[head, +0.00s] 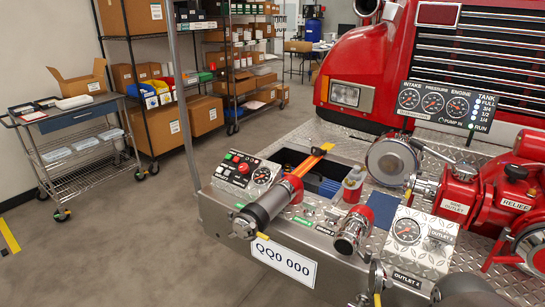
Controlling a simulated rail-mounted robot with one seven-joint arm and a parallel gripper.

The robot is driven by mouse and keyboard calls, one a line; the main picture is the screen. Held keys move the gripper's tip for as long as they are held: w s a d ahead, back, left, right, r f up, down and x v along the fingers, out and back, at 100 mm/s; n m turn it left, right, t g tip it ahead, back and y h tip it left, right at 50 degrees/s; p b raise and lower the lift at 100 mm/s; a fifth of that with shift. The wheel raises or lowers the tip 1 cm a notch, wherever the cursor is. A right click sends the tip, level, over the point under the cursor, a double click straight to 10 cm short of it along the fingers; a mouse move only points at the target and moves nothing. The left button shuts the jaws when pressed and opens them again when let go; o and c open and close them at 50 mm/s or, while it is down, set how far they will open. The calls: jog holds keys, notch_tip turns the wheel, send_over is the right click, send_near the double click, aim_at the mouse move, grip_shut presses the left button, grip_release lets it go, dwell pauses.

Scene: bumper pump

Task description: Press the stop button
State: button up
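A metal control box (246,173) sits on the left end of the truck's bumper deck. Its sloped face carries a large round red button (243,168), smaller red and green buttons beside it, and a round gauge (262,175) at its right. The labels on the box are too small to read, so I cannot tell by text which is the stop button. Nothing covers the face of the box. My gripper is not in view.
A capped hose outlet (268,205) juts out just right of the box, with a second outlet (352,230) further right. An orange-yellow bar (314,158) rises from an open well behind. Open floor lies left.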

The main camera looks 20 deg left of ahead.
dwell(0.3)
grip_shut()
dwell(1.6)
